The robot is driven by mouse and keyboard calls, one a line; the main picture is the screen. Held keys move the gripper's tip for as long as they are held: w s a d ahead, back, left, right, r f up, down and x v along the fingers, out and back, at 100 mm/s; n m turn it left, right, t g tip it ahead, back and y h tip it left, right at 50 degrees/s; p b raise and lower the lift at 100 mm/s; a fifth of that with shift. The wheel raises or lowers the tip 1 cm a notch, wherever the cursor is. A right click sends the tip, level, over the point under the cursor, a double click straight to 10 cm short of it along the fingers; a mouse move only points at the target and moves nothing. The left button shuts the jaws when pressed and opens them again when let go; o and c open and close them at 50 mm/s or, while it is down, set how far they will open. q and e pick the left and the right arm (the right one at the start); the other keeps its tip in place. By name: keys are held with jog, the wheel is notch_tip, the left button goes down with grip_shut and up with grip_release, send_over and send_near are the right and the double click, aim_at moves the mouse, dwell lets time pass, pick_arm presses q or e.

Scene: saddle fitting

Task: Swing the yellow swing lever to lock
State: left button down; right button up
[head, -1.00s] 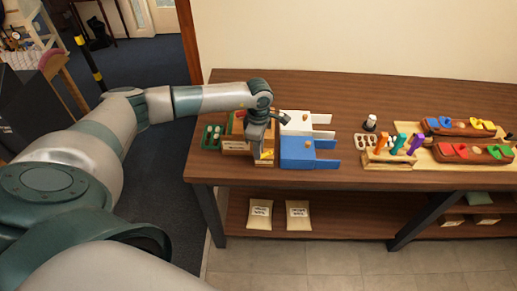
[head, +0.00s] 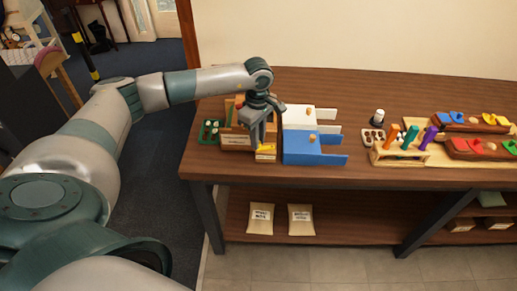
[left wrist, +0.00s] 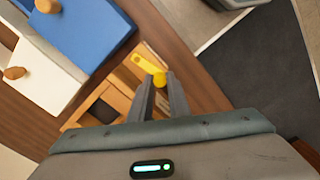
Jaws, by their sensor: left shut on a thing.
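The yellow swing lever (left wrist: 146,60) is a flat bar with a round knob (left wrist: 160,79), mounted on a wooden fixture (left wrist: 119,95). In the head view the lever (head: 266,147) shows just right of my left gripper's fingers. My left gripper (head: 258,147) reaches down over the fixture from behind. In the left wrist view its two fingers (left wrist: 163,82) are shut on the knob of the lever. The lever's bar runs away from the fingertips. The fingers hide part of the fixture. My right gripper is in neither view.
A blue box (head: 310,148) and a white box (head: 297,117) with wooden knobs stand close to the right of the fixture. A green tray (head: 208,132) lies to its left. A wooden holder with coloured handles (head: 400,153) stands further right. The table's front edge is near.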

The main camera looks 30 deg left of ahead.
pick_arm(q)
jog(key=shift+w+a+f+m+b, duration=0.15)
jog(key=shift+m+b, duration=0.25)
jog(key=shift+b, duration=0.25)
jog(key=shift+w+a+m+b, duration=0.15)
jog(key=shift+m+b, duration=0.25)
jog(key=shift+b, duration=0.2)
jog(key=shift+w+r+m+b, duration=0.1)
jog(key=shift+r+m+b, duration=0.15)
jog(key=shift+b, duration=0.2)
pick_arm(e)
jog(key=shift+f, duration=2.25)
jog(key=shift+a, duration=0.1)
pick_arm(q)
jog(key=c, duration=1.7)
grip_release()
jog(key=shift+o, duration=0.2)
jog(key=shift+r, duration=0.1)
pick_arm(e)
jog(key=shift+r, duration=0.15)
